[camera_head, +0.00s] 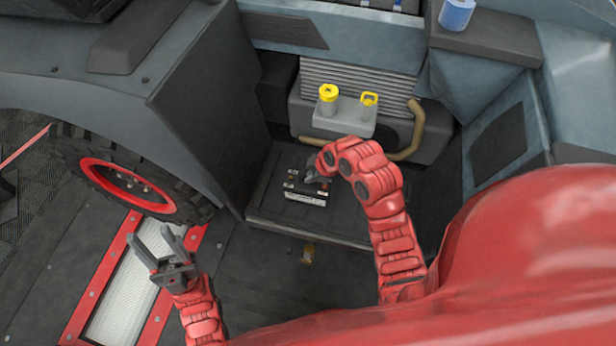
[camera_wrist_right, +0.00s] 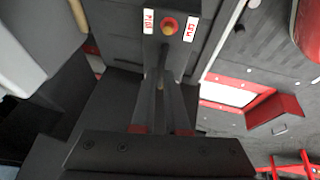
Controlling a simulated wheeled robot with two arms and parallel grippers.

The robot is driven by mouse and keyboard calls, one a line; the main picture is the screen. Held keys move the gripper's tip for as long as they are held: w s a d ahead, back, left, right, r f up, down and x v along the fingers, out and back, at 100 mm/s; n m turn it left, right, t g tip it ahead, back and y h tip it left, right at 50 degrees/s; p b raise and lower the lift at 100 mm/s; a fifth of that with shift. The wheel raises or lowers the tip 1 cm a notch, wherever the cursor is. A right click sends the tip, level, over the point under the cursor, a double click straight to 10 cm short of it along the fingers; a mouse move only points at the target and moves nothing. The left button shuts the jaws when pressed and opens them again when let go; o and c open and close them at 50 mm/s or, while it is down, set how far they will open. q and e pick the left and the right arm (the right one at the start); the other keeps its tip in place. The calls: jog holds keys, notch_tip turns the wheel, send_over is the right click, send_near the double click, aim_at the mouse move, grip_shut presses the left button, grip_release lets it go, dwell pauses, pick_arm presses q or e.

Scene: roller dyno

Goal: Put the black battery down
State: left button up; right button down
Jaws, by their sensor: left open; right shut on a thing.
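The black battery (camera_head: 306,196) with white labels is in the middle of the head view, over the dark tray (camera_head: 270,222) in the vehicle's bay. I cannot tell whether its underside touches the tray. My right gripper (camera_head: 311,178) is shut on it from above and hides part of its top. In the right wrist view the gripper (camera_wrist_right: 165,78) points at the battery (camera_wrist_right: 172,42), which shows two white labels and a red-and-yellow terminal. My left gripper (camera_head: 157,246) is open and empty over the floor at the lower left, well away from the battery.
A grey box with a yellow-capped bottle (camera_head: 328,98) and a second yellow cap (camera_head: 369,99) stands behind the battery, before a ribbed radiator (camera_head: 360,77). A dark panel (camera_head: 205,115) walls the bay's left. A red-rimmed wheel (camera_head: 130,186) and a red-framed plate (camera_head: 122,285) lie left.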

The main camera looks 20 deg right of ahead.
aim_at(308, 187)
jog(key=shift+w+a+f, duration=0.1)
jog(key=shift+w+a, duration=0.1)
jog(key=shift+w, duration=0.55)
jog(key=shift+f, duration=0.15)
jog(key=shift+f+b, duration=0.3)
jog(key=shift+f, duration=1.4)
jog(key=c, duration=0.9)
grip_release()
